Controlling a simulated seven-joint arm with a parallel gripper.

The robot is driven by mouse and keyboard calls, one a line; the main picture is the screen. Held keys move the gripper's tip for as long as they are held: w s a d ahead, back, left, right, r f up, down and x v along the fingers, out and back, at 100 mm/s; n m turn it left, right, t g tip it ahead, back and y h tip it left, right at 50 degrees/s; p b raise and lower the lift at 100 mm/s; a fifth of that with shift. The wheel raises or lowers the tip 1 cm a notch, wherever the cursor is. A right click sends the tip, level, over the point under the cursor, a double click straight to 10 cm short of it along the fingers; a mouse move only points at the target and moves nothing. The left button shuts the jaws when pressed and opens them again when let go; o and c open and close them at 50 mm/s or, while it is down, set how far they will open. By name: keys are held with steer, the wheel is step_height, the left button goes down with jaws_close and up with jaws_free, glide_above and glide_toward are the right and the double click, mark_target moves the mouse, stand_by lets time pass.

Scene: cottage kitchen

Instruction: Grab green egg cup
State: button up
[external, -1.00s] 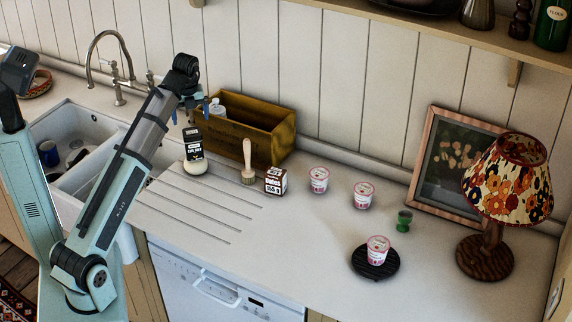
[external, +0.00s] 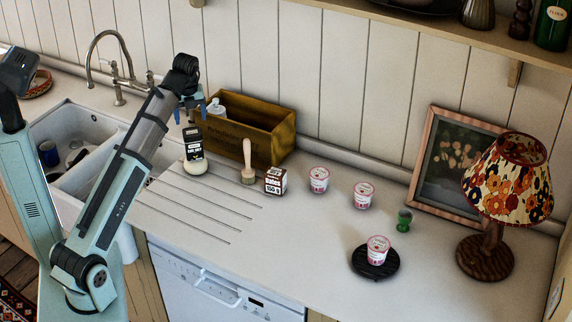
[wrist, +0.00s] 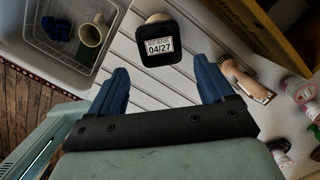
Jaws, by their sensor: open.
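The small green egg cup (external: 404,220) stands on the white counter at the right in the external view. It is behind and right of a yogurt cup (external: 378,249) and in front of the picture frame.
The wooden crate (external: 262,128), a brush (external: 247,165), a small box (external: 276,180) and yogurt cups (external: 319,179) (external: 364,195) stand between. A black trivet (external: 361,268) bears the front yogurt cup. A lamp (external: 486,257) stands right. The counter's front middle is clear.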

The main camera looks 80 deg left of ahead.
steer(key=w+d+f+m, duration=0.2)
steer(key=w+d+m, duration=0.1)
steer(key=w+d, duration=1.05)
steer(key=w+d+f+m+g+h, duration=0.1)
steer(key=w+d+f+m, duration=0.15)
steer(key=w+d, duration=1.15)
steer(key=w+d+f+m, duration=0.1)
steer(key=w+d+m, duration=0.2)
steer(key=w+d, duration=1.1)
steer(key=n, duration=0.4)
glide_above(406, 215)
steer(key=s+d, duration=0.1)
steer(key=shift+w+d+r+n+t+h, duration=0.1)
steer(key=shift+n+t+h, duration=0.15)
steer(key=shift+n, duration=0.55)
steer(key=shift+w+d+r+n+t+h, duration=0.15)
steer(key=shift+n+t, duration=0.1)
steer(key=shift+n, duration=0.5)
steer(key=f, duration=1.3)
steer(key=shift+s+f, duration=0.3)
steer(key=shift+f, duration=0.1)
steer(key=shift+c, duration=0.3)
steer(key=c, duration=1.1)
